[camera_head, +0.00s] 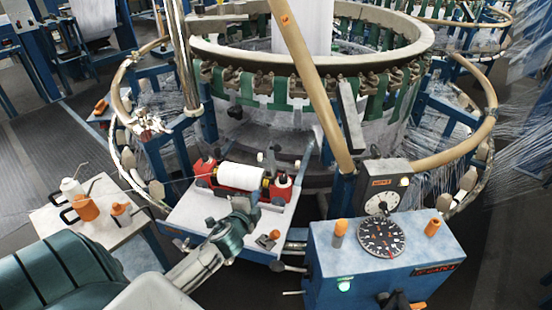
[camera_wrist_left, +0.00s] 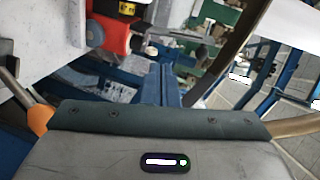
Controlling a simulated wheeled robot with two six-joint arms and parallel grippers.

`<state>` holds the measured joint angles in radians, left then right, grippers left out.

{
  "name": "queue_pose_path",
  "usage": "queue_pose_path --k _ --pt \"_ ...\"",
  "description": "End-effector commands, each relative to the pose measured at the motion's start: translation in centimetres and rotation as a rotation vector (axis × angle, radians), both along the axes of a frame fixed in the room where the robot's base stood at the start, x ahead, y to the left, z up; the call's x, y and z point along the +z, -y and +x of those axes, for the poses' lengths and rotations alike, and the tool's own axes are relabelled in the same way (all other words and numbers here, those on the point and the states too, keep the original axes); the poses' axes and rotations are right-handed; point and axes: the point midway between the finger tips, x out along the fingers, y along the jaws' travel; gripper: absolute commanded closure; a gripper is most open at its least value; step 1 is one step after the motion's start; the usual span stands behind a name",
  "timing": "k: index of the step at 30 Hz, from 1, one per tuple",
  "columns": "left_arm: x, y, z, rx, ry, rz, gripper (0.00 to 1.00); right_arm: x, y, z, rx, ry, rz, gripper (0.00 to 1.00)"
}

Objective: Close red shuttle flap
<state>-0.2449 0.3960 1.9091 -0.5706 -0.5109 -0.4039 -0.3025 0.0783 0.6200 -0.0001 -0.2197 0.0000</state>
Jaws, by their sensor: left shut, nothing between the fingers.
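The red shuttle (camera_head: 230,176) lies on a white work plate (camera_head: 188,212) in front of the loom ring, with a white thread spool (camera_head: 240,177) in it. I cannot tell its flap apart from its other parts or how far the flap stands open. My left gripper (camera_head: 243,204) is shut and empty, just in front of the shuttle's right half. I cannot tell whether it touches the shuttle. In the left wrist view, part of the red shuttle (camera_wrist_left: 108,38) shows at upper left, with a dark rod to its right. My right gripper is in neither view.
A blue control box (camera_head: 330,262) with a dial stands to the right. A side table (camera_head: 105,235) with orange and white oil cans stands at left. The loom ring (camera_head: 215,52) and a slanted tan bar (camera_head: 315,85) rise behind the plate.

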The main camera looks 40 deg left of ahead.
Motion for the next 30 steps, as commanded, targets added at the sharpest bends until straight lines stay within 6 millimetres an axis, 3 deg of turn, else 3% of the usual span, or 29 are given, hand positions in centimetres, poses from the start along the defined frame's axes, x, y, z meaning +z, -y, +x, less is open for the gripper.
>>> queue_pose_path --k 3,9,24,30 --pt "3.2 -0.5 2.6 -0.105 0.076 0.191 1.00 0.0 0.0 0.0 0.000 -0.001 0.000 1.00" --pt "5.4 -0.5 4.6 -0.188 0.128 0.346 1.00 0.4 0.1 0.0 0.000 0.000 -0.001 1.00" --pt "5.4 -1.5 12.2 -0.189 0.128 0.346 1.00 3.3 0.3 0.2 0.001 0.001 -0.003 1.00" --pt "5.1 -1.8 13.8 -0.189 0.127 0.347 1.00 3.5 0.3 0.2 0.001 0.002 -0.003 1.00"
